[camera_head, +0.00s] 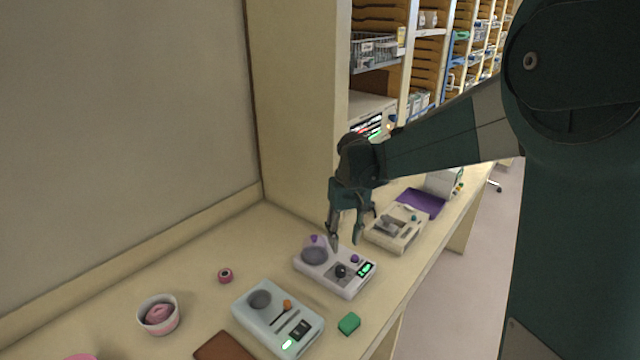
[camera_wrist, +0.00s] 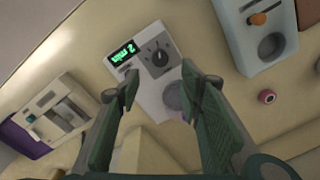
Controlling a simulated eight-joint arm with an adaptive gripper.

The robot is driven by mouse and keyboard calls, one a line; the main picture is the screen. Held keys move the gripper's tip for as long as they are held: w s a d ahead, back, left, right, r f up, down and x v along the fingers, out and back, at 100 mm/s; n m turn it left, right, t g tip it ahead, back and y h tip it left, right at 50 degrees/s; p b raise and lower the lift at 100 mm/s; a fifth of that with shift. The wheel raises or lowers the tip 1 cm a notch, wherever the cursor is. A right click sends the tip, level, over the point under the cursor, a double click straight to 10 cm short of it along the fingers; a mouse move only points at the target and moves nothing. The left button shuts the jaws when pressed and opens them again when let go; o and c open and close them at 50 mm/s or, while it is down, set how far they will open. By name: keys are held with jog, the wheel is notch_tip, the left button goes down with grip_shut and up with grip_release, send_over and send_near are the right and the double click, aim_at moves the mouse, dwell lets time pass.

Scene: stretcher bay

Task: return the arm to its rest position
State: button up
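My gripper (camera_head: 346,240) hangs over the counter at the end of my extended arm. Its two fingers are apart with nothing held between them, and the wrist view shows the same open gap (camera_wrist: 161,74). Below it is a white device (camera_head: 330,283) with a black knob, a purple button and a lit green display. In the wrist view this device (camera_wrist: 152,88) lies beyond the fingertips, and its display appears to read "2 min". A see-through piece with a purple top (camera_head: 315,239) stands at its round grey plate, partly hidden by a finger in the wrist view.
A pale device with an orange knob (camera_head: 250,318) stands at front left, a beige device (camera_head: 409,238) at right, near a purple mat (camera_head: 421,202). A green block (camera_head: 349,324), pink roll (camera_head: 225,276) and pink-filled bowl (camera_head: 160,327) lie about. Shelving (camera_head: 385,88) rises behind.

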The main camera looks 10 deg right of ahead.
jog(key=s+d+r+m+t+b, duration=0.15)
jog(key=s+r, duration=0.25)
jog(key=s, duration=0.4)
jog(key=s+d+r+n+t, duration=0.15)
jog(key=s+r, duration=0.25)
jog(key=s, duration=0.4)
jog(key=s+d+f+m+t+b, duration=0.1)
jog(key=s+t, duration=0.1)
jog(key=s, duration=0.6)
jog(key=s+d+f+m+t, duration=0.1)
jog(key=s+d+t, duration=0.1)
jog(key=s, duration=0.6)
jog(key=shift+d+f+h+b, duration=0.2)
jog(key=shift+f+h+b, duration=0.1)
jog(key=shift+f+b, duration=0.1)
